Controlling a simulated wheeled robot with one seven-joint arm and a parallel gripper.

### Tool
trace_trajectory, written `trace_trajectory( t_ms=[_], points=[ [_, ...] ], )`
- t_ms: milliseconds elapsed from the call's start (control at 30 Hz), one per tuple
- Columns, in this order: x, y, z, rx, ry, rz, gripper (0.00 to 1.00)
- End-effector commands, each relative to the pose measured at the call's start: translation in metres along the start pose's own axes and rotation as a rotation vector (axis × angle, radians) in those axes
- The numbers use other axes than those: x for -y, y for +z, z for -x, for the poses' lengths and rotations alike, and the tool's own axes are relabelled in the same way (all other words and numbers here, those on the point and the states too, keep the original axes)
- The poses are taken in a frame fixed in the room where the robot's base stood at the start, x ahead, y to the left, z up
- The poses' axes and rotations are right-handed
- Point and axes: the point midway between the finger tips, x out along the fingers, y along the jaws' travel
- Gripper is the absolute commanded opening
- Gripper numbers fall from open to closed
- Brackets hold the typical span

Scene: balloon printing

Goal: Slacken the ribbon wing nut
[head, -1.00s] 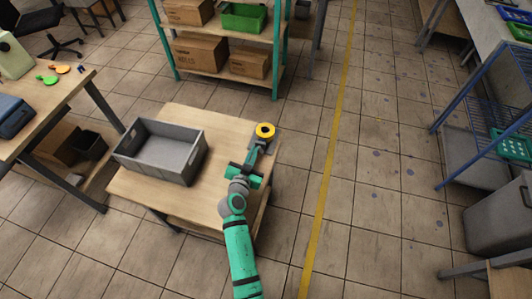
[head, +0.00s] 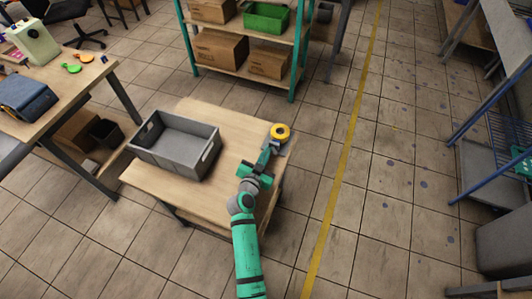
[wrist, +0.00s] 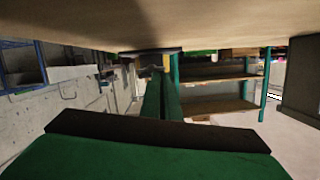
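A yellow ring-shaped roll (head: 280,131), likely the ribbon, sits on a small grey holder at the far right corner of the wooden table. My gripper (head: 271,148) is low over the table, right at the near side of this holder. I cannot tell whether it touches it. The wing nut is too small or hidden to make out. In the wrist view, my two green fingers (wrist: 161,98) run close together towards a dark grey part (wrist: 150,52) with a bit of yellow. Whether anything is between the fingertips is unclear.
An empty grey bin (head: 174,144) stands on the left of the wooden table (head: 160,185). A shelf with boxes (head: 219,47) stands behind. A desk with a blue case (head: 27,98) is at left. The floor right of the table is clear along the yellow line (head: 347,150).

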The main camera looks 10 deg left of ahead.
Motion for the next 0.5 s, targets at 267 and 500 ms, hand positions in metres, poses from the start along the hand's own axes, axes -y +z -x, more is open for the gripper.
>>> trace_trajectory(
  t_ms=[267, 500],
  points=[
    [0.01, -0.038, 0.011, -0.002, -0.004, -0.003, 0.0],
    [0.011, -0.035, 0.065, -0.002, -0.002, -0.001, 0.0]
  ],
)
